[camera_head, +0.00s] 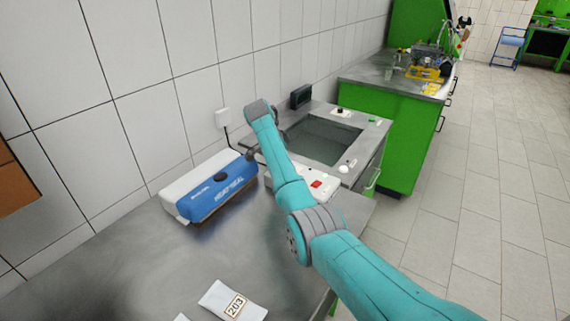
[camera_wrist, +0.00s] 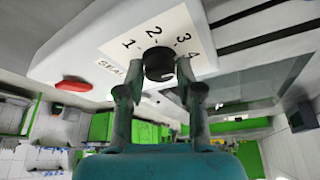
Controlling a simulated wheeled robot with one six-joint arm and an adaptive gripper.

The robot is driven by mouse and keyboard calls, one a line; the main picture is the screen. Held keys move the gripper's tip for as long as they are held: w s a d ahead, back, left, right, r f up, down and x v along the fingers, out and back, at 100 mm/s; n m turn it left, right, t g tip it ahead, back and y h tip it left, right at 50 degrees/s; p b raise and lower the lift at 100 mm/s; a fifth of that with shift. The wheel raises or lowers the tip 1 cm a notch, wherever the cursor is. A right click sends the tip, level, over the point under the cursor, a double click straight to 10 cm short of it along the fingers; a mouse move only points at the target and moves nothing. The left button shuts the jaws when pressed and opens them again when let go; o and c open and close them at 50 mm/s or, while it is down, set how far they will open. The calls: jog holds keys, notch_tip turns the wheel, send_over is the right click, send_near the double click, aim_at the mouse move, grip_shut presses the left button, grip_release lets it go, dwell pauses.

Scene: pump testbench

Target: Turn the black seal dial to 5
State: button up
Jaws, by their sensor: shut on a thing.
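The black seal dial (camera_wrist: 157,62) sits on a white panel (camera_wrist: 85,45) in the wrist view. A pale label (camera_wrist: 130,58) beside it shows the numbers 1, 2, 3 and 4 and part of the word SEAL. My gripper (camera_wrist: 160,82) has a finger on each side of the dial and is shut on it. A small light mark shows at the dial's lower right edge, but I cannot tell which number it points to. In the head view my arm hides the dial and the fingertips.
A red button (camera_wrist: 73,86) is left of the dial; a red switch (camera_head: 316,184) shows in the head view. A blue and white heat sealer (camera_head: 215,188) lies left of my arm. A white packet marked 203 (camera_head: 232,301) lies on the steel table (camera_head: 150,270).

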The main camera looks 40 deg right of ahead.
jog(key=m, duration=0.2)
jog(key=m+g, duration=0.1)
jog(key=m, duration=0.1)
jog(key=shift+f+g+y, duration=0.1)
jog(key=shift+g+y, duration=0.2)
jog(key=shift+m, duration=0.4)
jog(key=o, duration=1.2)
jog(key=shift+c, duration=0.2)
jog(key=shift+w, duration=0.1)
jog(key=v, duration=1.2)
jog(key=shift+d, duration=0.1)
